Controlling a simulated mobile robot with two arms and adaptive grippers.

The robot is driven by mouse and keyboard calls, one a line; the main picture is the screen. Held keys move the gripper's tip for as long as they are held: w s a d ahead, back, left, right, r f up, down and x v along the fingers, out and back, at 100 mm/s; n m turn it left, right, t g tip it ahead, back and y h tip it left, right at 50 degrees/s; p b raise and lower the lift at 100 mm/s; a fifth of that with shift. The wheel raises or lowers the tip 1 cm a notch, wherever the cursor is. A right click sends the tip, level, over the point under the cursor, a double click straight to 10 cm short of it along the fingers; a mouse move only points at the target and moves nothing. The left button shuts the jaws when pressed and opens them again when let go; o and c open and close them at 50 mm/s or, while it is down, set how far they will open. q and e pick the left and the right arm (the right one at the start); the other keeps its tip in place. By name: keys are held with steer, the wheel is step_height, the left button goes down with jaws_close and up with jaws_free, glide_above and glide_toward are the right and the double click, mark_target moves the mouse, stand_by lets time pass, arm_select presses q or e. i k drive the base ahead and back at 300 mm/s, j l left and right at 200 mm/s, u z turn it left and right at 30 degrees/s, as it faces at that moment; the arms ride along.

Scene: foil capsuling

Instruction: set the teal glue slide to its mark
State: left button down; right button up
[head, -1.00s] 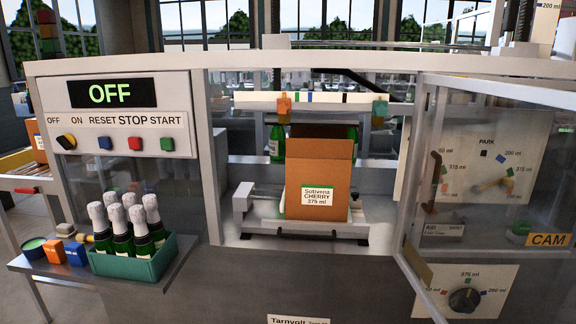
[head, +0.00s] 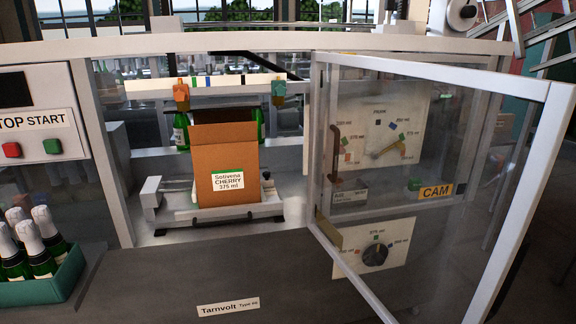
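The teal glue slide (head: 278,92) sits toward the right end of a pale horizontal scale bar (head: 225,83) at the back of the machine opening. The bar carries several small coloured marks, among them green, blue and black ones, between the teal slide and an orange slide (head: 181,93) at the left end. The teal slide is right of these marks. A brown carton (head: 224,160) labelled Sotivena CHERRY 375 ml stands open on the carriage (head: 160,205) below the bar. Neither of my grippers shows in the head view.
A framed clear door (head: 540,190) stands open at the right, in front of a PARK dial panel (head: 380,125) and a knob (head: 375,255). A green crate (head: 45,285) of foil-topped bottles is at lower left. The front of the opening is clear.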

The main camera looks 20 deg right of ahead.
mark_target(278, 88)
steer(key=i+l+u, duration=0.2)
steer(key=l, duration=0.5)
steer(key=l+u, duration=0.15)
steer(key=l, duration=0.5)
steer(key=k+l+u, duration=0.1)
steer(key=l, duration=0.3)
steer(key=l+u, duration=0.1)
steer(key=l, duration=0.25)
steer(key=k+l+u, duration=0.1)
steer(key=l, duration=0.25)
steer(key=k+l, duration=0.2)
steer(key=l, duration=0.15)
steer(key=k+l+u, duration=0.15)
steer(key=l, duration=0.2)
steer(key=i+l, duration=0.05)
